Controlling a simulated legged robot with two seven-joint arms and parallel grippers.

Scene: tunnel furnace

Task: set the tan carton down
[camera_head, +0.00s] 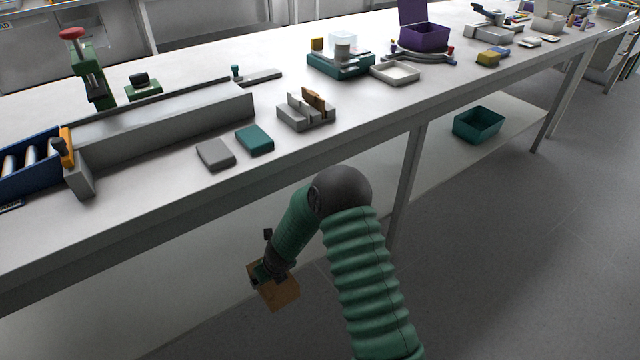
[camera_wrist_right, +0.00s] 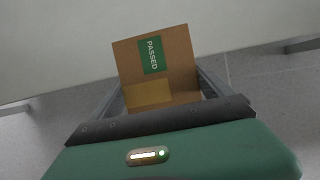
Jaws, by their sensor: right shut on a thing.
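The tan carton (camera_head: 280,292) is in my right gripper (camera_head: 264,273), low in front of the table and below the height of its top. In the right wrist view the carton (camera_wrist_right: 180,60) shows a green label reading PASSED, and it sits tilted between the two fingers of the right gripper (camera_wrist_right: 160,92). The gripper is shut on it. The carton is clear of the tabletop, and I see nothing under it but open space. My left gripper is not in view.
The long white table (camera_head: 180,185) runs across the view. Near its front edge lie a grey block (camera_head: 216,153), a teal block (camera_head: 254,139) and a grey slotted holder (camera_head: 305,113). A teal bin (camera_head: 478,124) stands on the lower shelf. Bare tabletop shows at the front left.

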